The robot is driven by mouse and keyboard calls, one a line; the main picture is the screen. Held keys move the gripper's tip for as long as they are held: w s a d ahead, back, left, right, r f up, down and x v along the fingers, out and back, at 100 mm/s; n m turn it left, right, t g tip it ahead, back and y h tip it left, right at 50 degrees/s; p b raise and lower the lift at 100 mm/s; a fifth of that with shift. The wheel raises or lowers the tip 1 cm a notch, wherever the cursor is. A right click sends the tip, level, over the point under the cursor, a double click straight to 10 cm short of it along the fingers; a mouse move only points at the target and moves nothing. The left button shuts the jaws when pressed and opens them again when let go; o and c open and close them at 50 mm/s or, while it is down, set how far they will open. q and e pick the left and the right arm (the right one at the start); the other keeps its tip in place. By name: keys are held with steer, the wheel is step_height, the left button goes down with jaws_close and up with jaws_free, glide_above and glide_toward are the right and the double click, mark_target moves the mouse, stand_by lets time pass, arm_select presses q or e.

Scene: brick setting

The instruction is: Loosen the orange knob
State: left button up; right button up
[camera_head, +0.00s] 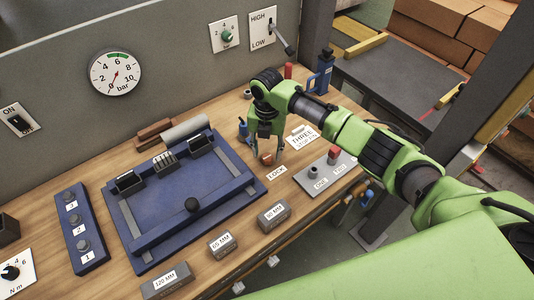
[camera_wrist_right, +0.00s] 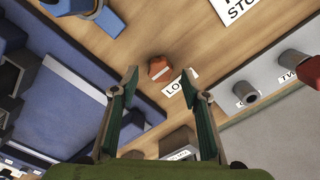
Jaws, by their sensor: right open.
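The orange knob (camera_wrist_right: 161,68) sits on the wooden bench beside the white "LOCK" label (camera_wrist_right: 181,82). In the head view the knob (camera_head: 267,158) shows small, just below my right gripper (camera_head: 268,150). In the right wrist view my right gripper (camera_wrist_right: 163,85) is open, its two fingers spread apart with nothing between them. The knob lies ahead of and between the fingertips, with no visible contact. A pale bar runs across the knob's face. My left gripper is not in view.
A blue fixture (camera_head: 165,215) fills the bench left of the knob. A grey plate (camera_head: 312,181) with "ONE" and "TWO" posts is on the right. Gauge blocks (camera_head: 222,244) line the front.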

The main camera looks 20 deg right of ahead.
mark_target(267, 157)
step_height(267, 157, up, 10)
stand_by(0.3)
stand_by(0.4)
